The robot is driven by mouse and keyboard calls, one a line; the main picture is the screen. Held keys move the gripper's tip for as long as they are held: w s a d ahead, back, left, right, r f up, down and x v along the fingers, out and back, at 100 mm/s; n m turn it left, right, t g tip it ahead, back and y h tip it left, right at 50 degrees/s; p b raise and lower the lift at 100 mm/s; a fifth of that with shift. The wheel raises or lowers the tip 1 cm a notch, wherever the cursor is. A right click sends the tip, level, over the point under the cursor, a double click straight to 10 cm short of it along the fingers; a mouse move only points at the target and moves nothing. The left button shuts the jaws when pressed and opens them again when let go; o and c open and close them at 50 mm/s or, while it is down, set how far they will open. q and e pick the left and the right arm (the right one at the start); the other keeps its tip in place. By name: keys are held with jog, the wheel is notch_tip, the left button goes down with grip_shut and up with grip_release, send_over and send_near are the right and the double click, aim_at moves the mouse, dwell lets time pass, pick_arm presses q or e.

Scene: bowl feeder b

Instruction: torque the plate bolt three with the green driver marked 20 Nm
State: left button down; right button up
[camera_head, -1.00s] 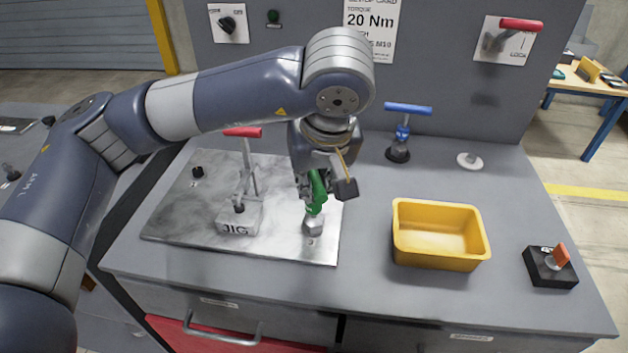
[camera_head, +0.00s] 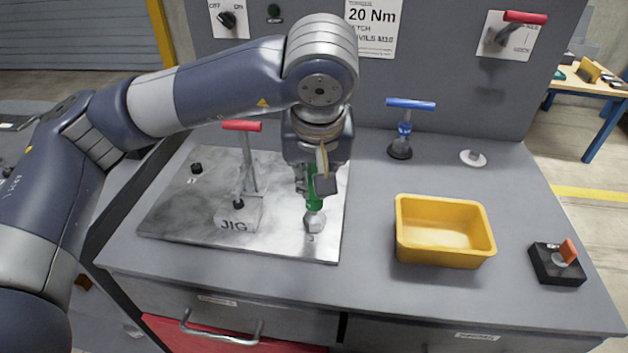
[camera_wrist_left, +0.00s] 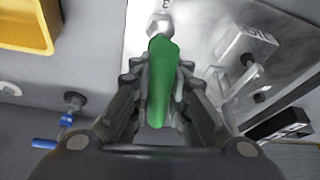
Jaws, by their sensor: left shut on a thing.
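My left gripper (camera_head: 314,184) is shut on the green driver (camera_head: 314,202), which also shows between the fingers in the left wrist view (camera_wrist_left: 162,85). The driver's lower end meets the hex bolt head (camera_head: 314,221) at the front right of the metal plate (camera_head: 275,235). A "3" is marked on the plate beside this bolt; the bolt head (camera_wrist_left: 160,24) also shows at the driver's tip in the left wrist view. The fingers hide part of the driver, and I cannot read a torque mark on it. My right gripper is not in view.
A jig block with a red-handled clamp (camera_head: 239,213) stands left of the driver. A yellow bin (camera_head: 445,255) is to the right. A blue-handled driver (camera_head: 405,130) stands in a holder behind it. A black box with an orange switch (camera_head: 556,268) sits far right. The card (camera_head: 372,22) reads 20 Nm.

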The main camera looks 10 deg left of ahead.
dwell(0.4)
pick_arm(q)
jog(key=shift+f+m+h+b, duration=0.1)
jog(key=shift+m+h+b, duration=0.2)
jog(key=shift+m+b, duration=0.55)
jog(key=shift+m, duration=0.45)
jog(key=shift+m+h, duration=0.3)
jog(key=shift+m, duration=0.3)
